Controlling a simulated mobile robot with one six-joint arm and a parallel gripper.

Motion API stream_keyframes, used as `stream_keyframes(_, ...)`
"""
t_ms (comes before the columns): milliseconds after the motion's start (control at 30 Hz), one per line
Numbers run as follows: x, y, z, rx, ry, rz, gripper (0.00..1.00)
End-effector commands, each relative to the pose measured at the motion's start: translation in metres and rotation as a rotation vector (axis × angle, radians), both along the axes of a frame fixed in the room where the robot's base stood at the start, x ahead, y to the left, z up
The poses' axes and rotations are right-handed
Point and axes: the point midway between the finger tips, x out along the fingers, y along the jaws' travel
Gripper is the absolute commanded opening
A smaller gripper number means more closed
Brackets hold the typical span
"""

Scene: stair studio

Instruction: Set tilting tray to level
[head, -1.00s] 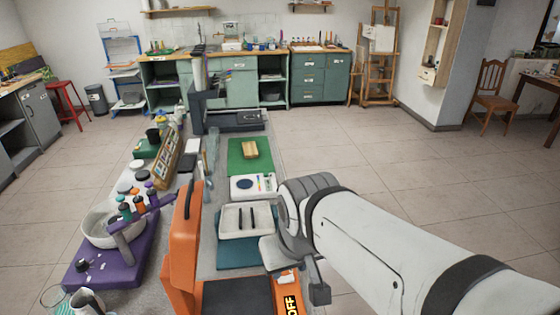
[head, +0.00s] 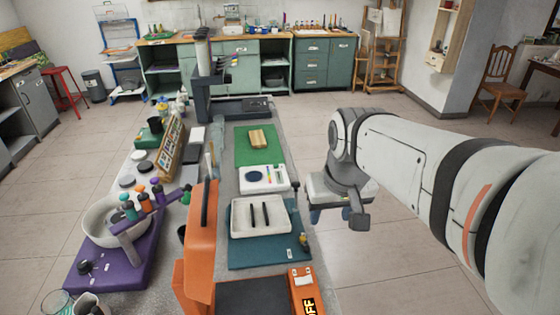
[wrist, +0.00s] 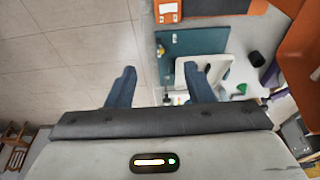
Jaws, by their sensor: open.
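The tilting tray is a shallow white tray (head: 240,226) with two dark bars lying in it. It sits on a teal base board (head: 262,252), which also shows in the wrist view (wrist: 180,43). Whether the tray is level or tilted is hard to tell. A small yellowish and dark part (head: 303,240) stands at the board's right edge. My gripper (head: 330,215) is to the right of the tray, past the bench edge, open and empty. In the wrist view, the blue fingers (wrist: 160,86) are wide apart, the right one overlapping the white tray (wrist: 222,68).
An orange case (head: 203,245) with a raised lid stands nearest on the bench. A white palette box (head: 262,187) and a green mat (head: 247,157) lie beyond the tray. A purple stand (head: 95,262) with a bowl is at left.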

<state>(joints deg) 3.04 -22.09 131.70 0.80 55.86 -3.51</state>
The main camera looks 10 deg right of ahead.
Motion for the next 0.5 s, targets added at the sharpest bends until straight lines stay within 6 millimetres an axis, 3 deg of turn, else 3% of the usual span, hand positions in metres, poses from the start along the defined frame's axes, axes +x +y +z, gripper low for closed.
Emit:
stream_keyframes(33, 0.025, 0.000, -0.003, 0.001, 0.022, 0.001, 0.48)
stream_keyframes(267, 0.127, 0.001, -0.006, 0.000, 0.102, 0.001, 0.48)
stream_keyframes(500, 0.228, 0.002, -0.041, 0.001, 0.182, 0.000, 0.48)
